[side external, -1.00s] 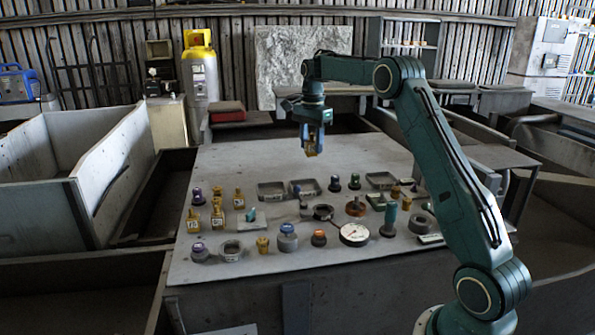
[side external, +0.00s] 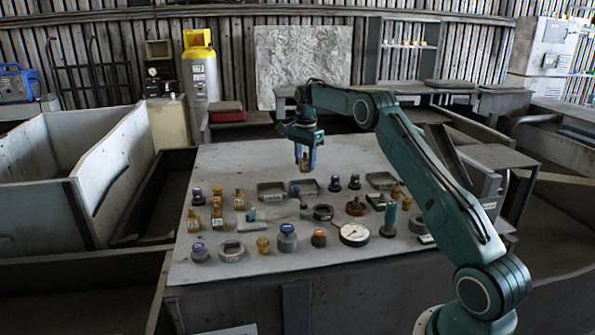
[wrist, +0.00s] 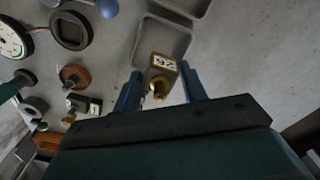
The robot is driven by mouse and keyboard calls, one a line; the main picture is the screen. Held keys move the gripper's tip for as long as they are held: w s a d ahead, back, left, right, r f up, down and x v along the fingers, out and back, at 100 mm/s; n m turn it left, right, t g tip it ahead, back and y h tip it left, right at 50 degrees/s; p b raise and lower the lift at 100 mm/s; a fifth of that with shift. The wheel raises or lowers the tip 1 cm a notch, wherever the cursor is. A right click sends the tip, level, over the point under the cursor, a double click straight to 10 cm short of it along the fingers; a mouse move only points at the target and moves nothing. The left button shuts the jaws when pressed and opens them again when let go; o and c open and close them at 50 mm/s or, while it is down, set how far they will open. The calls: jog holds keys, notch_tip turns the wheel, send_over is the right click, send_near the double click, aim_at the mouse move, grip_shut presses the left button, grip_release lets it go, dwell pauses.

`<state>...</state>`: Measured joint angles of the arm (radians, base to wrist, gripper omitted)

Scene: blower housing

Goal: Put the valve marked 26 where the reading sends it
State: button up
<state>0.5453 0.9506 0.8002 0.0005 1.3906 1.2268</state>
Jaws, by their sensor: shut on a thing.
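My gripper (side external: 305,158) is shut on a brass valve (side external: 304,163) and holds it above the table, over the rear tray area. In the wrist view the valve (wrist: 163,68) sits between the two blue fingers of my gripper (wrist: 162,90). Its white label faces the camera and reads 26, upside down. A round white dial gauge (side external: 354,234) lies at the front right of the table. It shows partly in the wrist view (wrist: 12,42); its reading is too small to tell. Several other labelled brass valves (side external: 217,217) stand at the left of the table.
Shallow grey trays stand at the back: a left one (side external: 271,192), a middle one (side external: 304,188) and a right one (side external: 381,180). Their labels are unreadable. Several knobs, rings and a green cylinder (side external: 389,220) crowd the middle and front. The table's rear left is clear.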

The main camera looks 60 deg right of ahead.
jog(key=shift+f, duration=3.2)
jog(key=shift+f, duration=0.1)
jog(key=o, duration=0.9)
jog(key=shift+f, duration=0.1)
notch_tip(320, 180, up, 12)
jog(key=shift+r, duration=0.15)
